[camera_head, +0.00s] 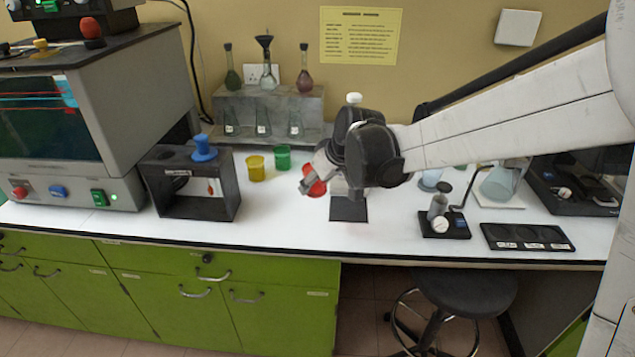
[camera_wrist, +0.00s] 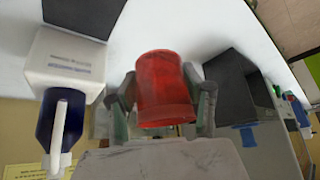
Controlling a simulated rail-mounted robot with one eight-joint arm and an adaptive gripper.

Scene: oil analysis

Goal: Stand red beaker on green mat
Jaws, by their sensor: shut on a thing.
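The red beaker (camera_head: 314,184) is held in my gripper (camera_head: 318,178), tilted and above the white bench in the head view. In the wrist view the red beaker (camera_wrist: 165,90) sits between the two fingers of my gripper (camera_wrist: 163,100), which is shut on it, one finger on each side. I cannot make out a green mat in either view; my arm covers part of the bench behind it. A dark mat (camera_head: 348,211) lies on the bench just right of the beaker, and it seems to show in the wrist view (camera_wrist: 75,15).
A yellow beaker (camera_head: 256,168) and a green beaker (camera_head: 283,157) stand left of my gripper. A black open box (camera_head: 220,205) with a blue knob is further left. A glassware rack (camera_head: 270,103) stands behind. A black tray (camera_head: 527,237) lies right. Bare bench lies in front.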

